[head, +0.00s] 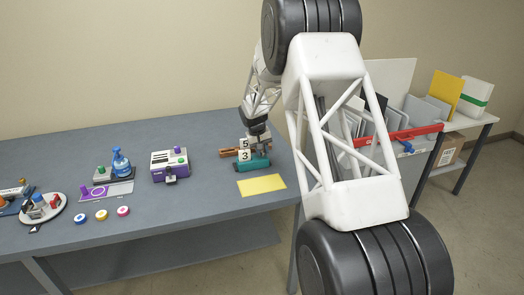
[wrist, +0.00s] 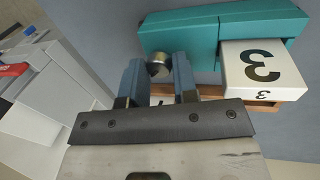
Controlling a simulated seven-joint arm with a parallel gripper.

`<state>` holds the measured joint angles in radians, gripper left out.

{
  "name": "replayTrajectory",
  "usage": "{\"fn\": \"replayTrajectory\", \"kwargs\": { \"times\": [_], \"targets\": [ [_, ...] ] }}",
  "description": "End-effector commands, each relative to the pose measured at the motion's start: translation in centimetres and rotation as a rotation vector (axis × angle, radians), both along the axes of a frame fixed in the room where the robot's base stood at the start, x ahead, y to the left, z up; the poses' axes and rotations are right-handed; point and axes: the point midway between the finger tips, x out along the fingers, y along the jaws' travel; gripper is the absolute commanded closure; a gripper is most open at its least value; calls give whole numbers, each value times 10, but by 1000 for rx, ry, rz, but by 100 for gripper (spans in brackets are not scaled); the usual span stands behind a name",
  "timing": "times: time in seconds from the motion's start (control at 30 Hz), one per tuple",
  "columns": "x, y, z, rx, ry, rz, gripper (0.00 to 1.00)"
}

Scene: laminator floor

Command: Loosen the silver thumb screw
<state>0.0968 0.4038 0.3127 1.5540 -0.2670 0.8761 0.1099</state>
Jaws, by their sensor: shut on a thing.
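The silver thumb screw (wrist: 158,70) is a small round metal knob at the side of a teal block (wrist: 178,35). My gripper (wrist: 157,75) is shut on the screw, with one blue-grey finger on each side of it. The teal block carries a white plate marked 3 (wrist: 262,68). In the head view the teal block (head: 251,164) lies near the right end of the bench, and my gripper (head: 260,147) is at its far side. The screw is hidden in the head view.
An orange-brown block (head: 228,152) with a plate marked 5 (head: 244,143) lies just behind the teal one. A yellow sheet (head: 262,185) lies in front. A purple-and-white device (head: 170,163) stands to the left. A grey bin (head: 418,165) of panels stands right of the bench.

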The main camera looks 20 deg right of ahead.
Motion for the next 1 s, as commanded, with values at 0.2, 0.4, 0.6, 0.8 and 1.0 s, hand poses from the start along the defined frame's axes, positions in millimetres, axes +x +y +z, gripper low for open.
{"fn": "replayTrajectory", "kwargs": {
  "times": [0.2, 0.4, 0.6, 0.8, 1.0],
  "targets": [
    [-1, 0, 0, 0, -1, 203, 96],
    [-2, -1, 1, -1, -1, 393, 96],
    [-3, -1, 1, -1, -2, 572, 96],
    [-3, -1, 1, -1, -1, 713, 96],
    [-4, -1, 0, 0, -1, 799, 96]
  ]
}}
